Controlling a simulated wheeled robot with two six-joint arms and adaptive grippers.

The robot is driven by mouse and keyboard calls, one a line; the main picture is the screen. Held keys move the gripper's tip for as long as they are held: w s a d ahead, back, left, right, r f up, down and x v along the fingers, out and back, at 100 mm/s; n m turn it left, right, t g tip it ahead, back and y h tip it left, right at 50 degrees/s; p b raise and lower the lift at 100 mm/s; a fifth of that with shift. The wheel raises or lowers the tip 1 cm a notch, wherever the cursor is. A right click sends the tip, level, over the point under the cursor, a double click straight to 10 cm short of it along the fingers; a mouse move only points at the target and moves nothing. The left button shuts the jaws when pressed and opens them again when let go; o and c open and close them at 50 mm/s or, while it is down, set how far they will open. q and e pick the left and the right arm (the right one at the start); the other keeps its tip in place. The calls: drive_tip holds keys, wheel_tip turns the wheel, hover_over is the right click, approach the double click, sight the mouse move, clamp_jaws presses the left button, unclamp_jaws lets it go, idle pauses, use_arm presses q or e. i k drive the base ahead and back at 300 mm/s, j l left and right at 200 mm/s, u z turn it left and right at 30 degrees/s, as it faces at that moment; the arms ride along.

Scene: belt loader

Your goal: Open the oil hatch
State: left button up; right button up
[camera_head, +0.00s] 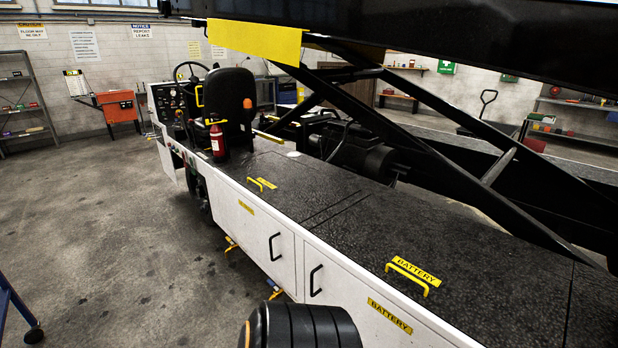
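The belt loader's dark textured deck (330,222) runs from the driver's seat toward the lower right. A yellow handle (256,184) with a small yellow label (267,183) lies on the deck behind the seat; its lettering is too small to read, so I cannot tell if this is the oil hatch. The panel around it lies flat and looks closed. A second yellow handle (406,279) sits beside a label (416,270) reading BATTERY, on a closed deck panel. Neither of my grippers is in view.
White side doors (252,233) with black handles (274,247) are closed below the deck. A red fire extinguisher (217,140) stands by the black seat (230,98). Black lift beams (440,150) cross above the deck. Open floor (110,235) lies to the left.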

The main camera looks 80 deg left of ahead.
sight(300, 192)
drive_tip(key=u, duration=2.9)
drive_tip(key=i+j+z, duration=0.3)
drive_tip(key=i+j, duration=0.35)
drive_tip(key=i+j+z, duration=0.3)
drive_tip(key=i+j, duration=0.4)
drive_tip(key=j, duration=0.2)
